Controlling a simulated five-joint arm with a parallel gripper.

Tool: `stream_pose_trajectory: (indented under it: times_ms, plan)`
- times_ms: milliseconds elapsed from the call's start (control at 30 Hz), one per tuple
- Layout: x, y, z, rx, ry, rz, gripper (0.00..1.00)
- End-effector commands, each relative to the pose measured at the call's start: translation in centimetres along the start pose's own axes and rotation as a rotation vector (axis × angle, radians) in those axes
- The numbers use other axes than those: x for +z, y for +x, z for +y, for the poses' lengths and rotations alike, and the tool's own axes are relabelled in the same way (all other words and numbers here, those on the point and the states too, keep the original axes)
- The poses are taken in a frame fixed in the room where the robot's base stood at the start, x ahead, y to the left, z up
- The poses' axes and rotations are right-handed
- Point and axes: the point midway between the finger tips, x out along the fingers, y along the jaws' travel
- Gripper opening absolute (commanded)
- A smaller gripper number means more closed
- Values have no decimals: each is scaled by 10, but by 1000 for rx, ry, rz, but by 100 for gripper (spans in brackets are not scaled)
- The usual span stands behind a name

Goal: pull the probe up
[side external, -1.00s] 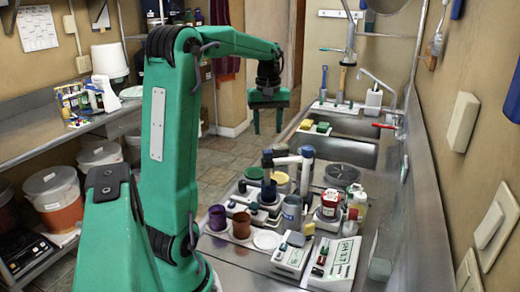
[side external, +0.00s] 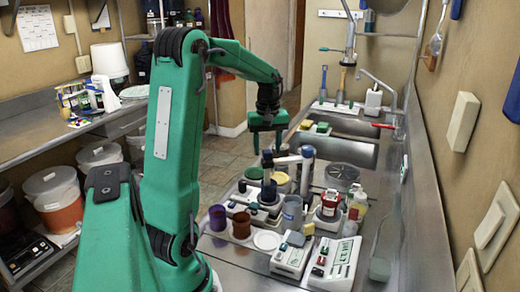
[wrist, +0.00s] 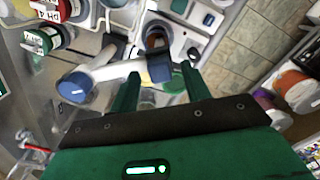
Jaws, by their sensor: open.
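That arm (side external: 288,160) reaches from a post with a blue cap (side external: 307,152). My gripper (side external: 266,148) is open and points down just above the probe's top. I cannot tell whether the fingers reach down past the probe's top. The probe's lower end is hard to make out among the dark parts below.
Purple (side external: 217,217) and brown (side external: 241,224) cups, a grey beaker (side external: 292,211) and a red-labelled jar (side external: 329,203) crowd the bench nearby. Two meters (side external: 335,262) stand in front. A sink (side external: 345,152) lies behind. The air above the bench is mostly clear.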

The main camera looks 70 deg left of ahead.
Motion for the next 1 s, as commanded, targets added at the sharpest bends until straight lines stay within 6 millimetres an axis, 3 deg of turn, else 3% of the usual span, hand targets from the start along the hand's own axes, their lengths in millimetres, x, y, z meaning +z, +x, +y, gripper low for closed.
stream_pose_trajectory:
  times_ms: [433, 467, 700, 1000]
  plan:
    - [0, 10, 0, 1, 0, 1, 47]
    - [0, 10, 0, 1, 0, 1, 45]
    - [0, 10, 0, 1, 0, 1, 0]
    - [-1, -2, 1, 3, 0, 3, 0]
